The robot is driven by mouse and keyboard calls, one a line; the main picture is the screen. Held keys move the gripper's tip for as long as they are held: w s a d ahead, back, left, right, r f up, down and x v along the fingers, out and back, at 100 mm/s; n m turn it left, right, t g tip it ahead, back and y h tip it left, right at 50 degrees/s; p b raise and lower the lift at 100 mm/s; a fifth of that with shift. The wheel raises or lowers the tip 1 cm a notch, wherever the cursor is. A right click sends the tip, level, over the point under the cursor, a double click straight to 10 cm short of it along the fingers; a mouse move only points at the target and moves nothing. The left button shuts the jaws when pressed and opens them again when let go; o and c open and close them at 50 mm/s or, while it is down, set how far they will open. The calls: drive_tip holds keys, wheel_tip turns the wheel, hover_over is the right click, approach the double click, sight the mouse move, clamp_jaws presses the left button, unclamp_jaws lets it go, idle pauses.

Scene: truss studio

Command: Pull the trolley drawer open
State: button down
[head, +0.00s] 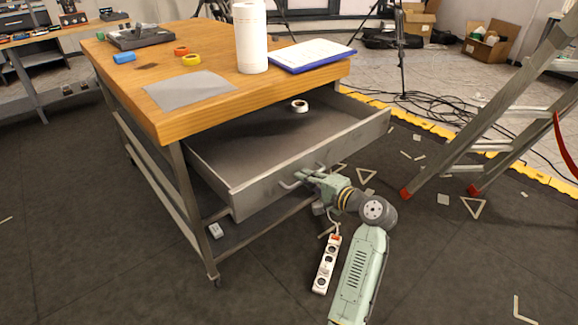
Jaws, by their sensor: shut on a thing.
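The trolley (165,126) has a wooden top and a grey metal frame. Its wide grey drawer (262,183) stands well out from under the top, and its inside shows. A bar handle (291,184) is on the drawer front. My gripper (304,176) is at the handle, in front of the drawer, and is shut on it. The fingers are small in view and partly hide the handle's right part.
A power strip (326,264) lies on the floor near my arm. A stepladder (480,125) stands at right. Floor at lower left is clear.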

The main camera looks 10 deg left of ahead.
drive_tip(key=shift+f+p+v, duration=0.15)
drive_tip(key=shift+f+v, duration=0.05)
drive_tip(key=shift+v, duration=0.8)
drive_tip(key=shift+f+p+v, duration=0.15)
drive_tip(key=shift+f+v, duration=0.1)
drive_tip(key=shift+v, duration=0.75)
drive_tip(key=shift+s, duration=0.1)
drive_tip(key=c, duration=2)
unclamp_jaws()
drive_tip(key=shift+o, duration=0.2)
drive_tip(key=shift+d, duration=0.15)
drive_tip(key=v, duration=1.2)
